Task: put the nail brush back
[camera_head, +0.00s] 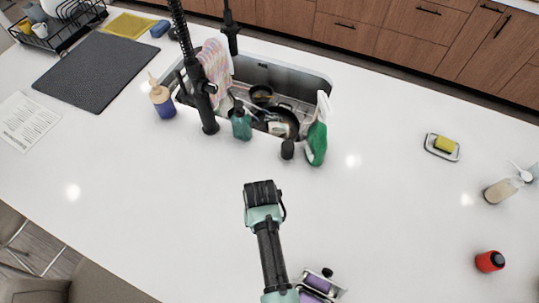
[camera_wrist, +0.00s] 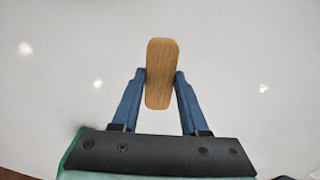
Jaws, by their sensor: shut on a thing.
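The nail brush (camera_wrist: 160,88) shows in the wrist view as an oblong, light-brown wooden block with rounded ends. My gripper (camera_head: 262,190) is shut on it, with one blue finger on each long side. The brush points away from my wrist, and only its smooth wooden face shows; any bristles are hidden. In the head view my gripper is over the bare white counter (camera_head: 370,225), in front of the sink. The brush is hidden there behind the gripper.
The sink (camera_head: 290,82) holds pans and a rack. A black faucet (camera_head: 205,105), teal soap bottle (camera_head: 241,124), dark cap (camera_head: 287,149) and green spray bottle (camera_head: 316,143) stand along its near edge. At right are a sponge dish (camera_head: 432,149), pump bottle (camera_head: 498,191) and red object (camera_head: 490,261).

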